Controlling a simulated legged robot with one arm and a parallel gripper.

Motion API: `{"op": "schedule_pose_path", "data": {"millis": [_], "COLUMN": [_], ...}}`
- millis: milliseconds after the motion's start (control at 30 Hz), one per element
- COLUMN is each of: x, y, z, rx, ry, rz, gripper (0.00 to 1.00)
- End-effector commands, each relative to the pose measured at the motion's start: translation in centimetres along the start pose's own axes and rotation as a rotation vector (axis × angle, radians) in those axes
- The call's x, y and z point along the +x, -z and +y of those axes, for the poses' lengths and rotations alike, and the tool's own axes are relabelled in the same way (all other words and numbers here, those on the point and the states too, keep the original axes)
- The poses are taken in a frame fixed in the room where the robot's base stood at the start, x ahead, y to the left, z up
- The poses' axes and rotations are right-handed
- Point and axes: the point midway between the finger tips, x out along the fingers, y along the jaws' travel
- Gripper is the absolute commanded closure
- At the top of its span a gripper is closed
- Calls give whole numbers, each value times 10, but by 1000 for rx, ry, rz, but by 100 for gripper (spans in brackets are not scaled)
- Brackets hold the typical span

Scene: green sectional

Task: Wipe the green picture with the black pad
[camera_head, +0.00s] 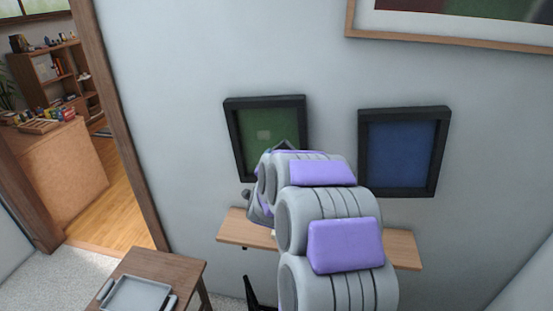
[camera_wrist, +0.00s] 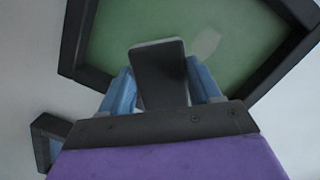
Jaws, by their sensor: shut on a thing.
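The green picture (camera_head: 263,120) hangs on the wall in a black frame, left of a blue one. It has a pale smudge (camera_head: 264,135) near its middle, which also shows in the wrist view (camera_wrist: 205,45). In the wrist view my gripper (camera_wrist: 160,90) is shut on the black pad (camera_wrist: 158,70), with a blue finger on each side. The pad overlaps the lower part of the green picture (camera_wrist: 115,35) in that view, just left of the smudge. I cannot tell whether it touches the surface. In the head view my arm hides the pad and the picture's lower right.
A blue picture (camera_head: 400,152) in a black frame hangs to the right. A wooden shelf (camera_head: 240,231) is on the wall below the pictures. A brown table (camera_head: 180,268) with a grey tray (camera_head: 140,293) stands lower left. A larger framed picture (camera_head: 450,38) hangs above.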

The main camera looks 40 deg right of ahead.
Motion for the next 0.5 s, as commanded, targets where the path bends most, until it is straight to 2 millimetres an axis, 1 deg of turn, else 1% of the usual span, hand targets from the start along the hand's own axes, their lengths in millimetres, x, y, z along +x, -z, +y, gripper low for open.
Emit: {"op": "schedule_pose_path", "data": {"millis": [33,133,500], "x": [-5,-10,-13], "y": [-1,-2,-3], "z": [0,1,0], "rx": [0,-1,-1], "ry": [-1,-2,-1], "rz": [-2,-4,-3], "gripper": [62,62,62]}}
